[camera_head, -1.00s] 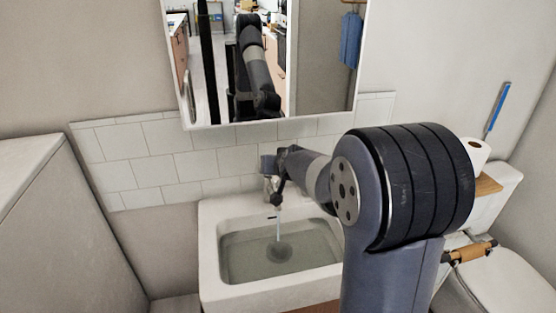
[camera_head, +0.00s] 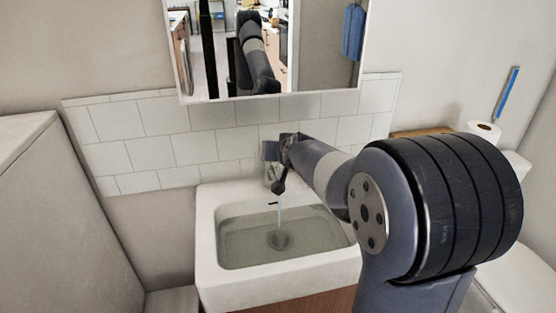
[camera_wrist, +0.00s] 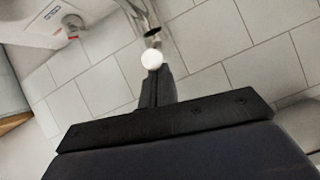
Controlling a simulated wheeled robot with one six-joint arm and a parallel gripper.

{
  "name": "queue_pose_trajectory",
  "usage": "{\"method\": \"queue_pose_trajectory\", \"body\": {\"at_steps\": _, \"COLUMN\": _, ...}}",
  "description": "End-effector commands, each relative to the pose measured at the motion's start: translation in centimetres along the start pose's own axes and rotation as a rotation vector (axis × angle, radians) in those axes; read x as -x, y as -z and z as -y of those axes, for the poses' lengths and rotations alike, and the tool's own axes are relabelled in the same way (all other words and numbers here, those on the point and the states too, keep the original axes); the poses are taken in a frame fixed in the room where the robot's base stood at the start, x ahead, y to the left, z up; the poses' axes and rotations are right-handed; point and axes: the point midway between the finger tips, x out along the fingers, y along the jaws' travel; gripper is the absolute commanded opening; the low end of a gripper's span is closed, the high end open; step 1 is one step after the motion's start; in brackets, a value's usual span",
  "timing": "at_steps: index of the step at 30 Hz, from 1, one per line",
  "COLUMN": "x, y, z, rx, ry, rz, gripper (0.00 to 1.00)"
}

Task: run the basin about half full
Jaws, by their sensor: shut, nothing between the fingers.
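The white basin (camera_head: 215,285) stands below the tiled wall in the head view. Clear water (camera_head: 250,245) lies in it, its surface below the rim; the exact depth is hard to tell. A thin stream (camera_head: 280,212) runs from the tap (camera_head: 269,160) into the water over the drain. My gripper (camera_head: 279,186) is beside the tap, partly merging with it in view. In the wrist view my gripper (camera_wrist: 157,88) is shut and empty, its tip by a white round knob (camera_wrist: 152,60) near the chrome tap parts (camera_wrist: 146,22). Whether they touch is unclear.
A mirror (camera_head: 325,50) hangs above the tiles. A grey cabinet side (camera_head: 60,220) stands at left. A toilet roll (camera_head: 484,131) and toilet are at right, partly behind my arm. A white object with lettering (camera_wrist: 45,22) shows in the wrist view.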

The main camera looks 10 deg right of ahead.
Motion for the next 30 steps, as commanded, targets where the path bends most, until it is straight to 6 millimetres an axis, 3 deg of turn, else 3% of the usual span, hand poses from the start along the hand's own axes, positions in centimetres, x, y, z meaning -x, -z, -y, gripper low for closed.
{"method": "queue_pose_trajectory", "body": {"at_steps": 12, "x": 0.1, "y": -1.9, "z": -0.4, "rx": 0.001, "ry": 0.005, "rz": -0.027, "gripper": 0.00}}
{"method": "queue_pose_trajectory", "body": {"at_steps": 25, "x": 0.2, "y": -1.9, "z": -0.3, "rx": 0.001, "ry": 0.005, "rz": -0.021, "gripper": 0.00}}
{"method": "queue_pose_trajectory", "body": {"at_steps": 30, "x": 0.8, "y": -0.4, "z": -0.2, "rx": 0.002, "ry": 0.006, "rz": -0.024, "gripper": 0.00}}
